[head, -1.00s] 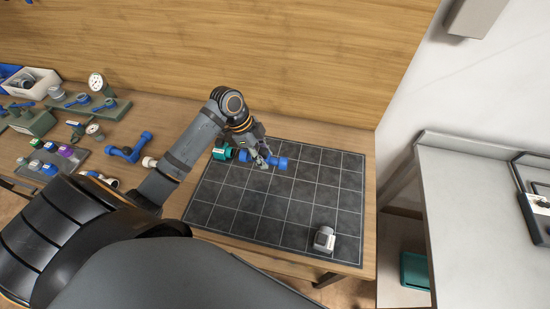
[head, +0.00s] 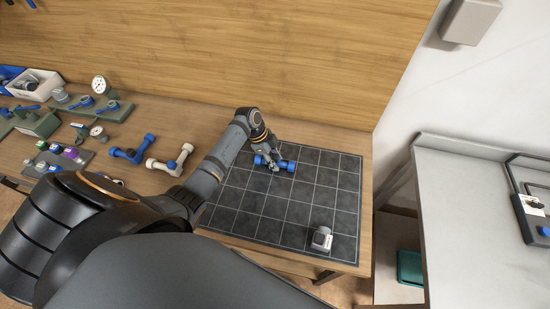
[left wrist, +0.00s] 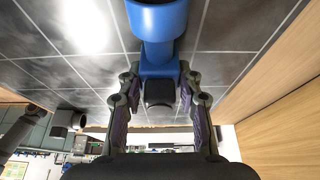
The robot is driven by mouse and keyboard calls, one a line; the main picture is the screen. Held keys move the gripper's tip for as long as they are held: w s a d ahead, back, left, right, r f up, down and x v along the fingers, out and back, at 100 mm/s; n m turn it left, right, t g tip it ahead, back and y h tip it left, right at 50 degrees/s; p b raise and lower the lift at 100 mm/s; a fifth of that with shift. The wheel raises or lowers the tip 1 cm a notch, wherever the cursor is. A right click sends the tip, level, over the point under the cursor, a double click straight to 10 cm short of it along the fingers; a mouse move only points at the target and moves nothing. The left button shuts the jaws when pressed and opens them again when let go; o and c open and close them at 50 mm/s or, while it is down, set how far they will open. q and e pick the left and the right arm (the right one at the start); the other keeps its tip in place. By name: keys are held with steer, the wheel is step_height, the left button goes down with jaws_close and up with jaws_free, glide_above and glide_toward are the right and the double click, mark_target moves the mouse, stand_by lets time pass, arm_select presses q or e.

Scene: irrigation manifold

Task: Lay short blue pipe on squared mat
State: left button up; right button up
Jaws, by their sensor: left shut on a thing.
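The short blue pipe (head: 288,165) is over the back part of the dark squared mat (head: 300,200). My left gripper (head: 271,166) is shut on it, around its middle as seen in the head view. In the left wrist view the blue pipe (left wrist: 157,50) runs up from between the two fingers of my left gripper (left wrist: 160,82), its wide end cut by the top edge. I cannot tell whether the pipe touches the mat or hangs just above it. My right gripper is not in view.
A grey fitting (head: 321,239) stands on the mat's front right part. Left of the mat lie a white elbow pipe (head: 170,163) and a blue elbow pipe (head: 132,152). Valves and gauges crowd the table's left.

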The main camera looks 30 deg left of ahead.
arm_select(q)
steer(key=shift+f, duration=0.15)
steer(key=o, duration=1.2)
steer(key=shift+a+r, duration=0.1)
steer(key=shift+r, duration=0.2)
steer(key=b+v, duration=0.3)
steer(key=v, duration=0.8)
steer(key=shift+r, duration=0.35)
steer(key=shift+s+a+f, duration=0.1)
steer(key=shift+s+a, duration=0.05)
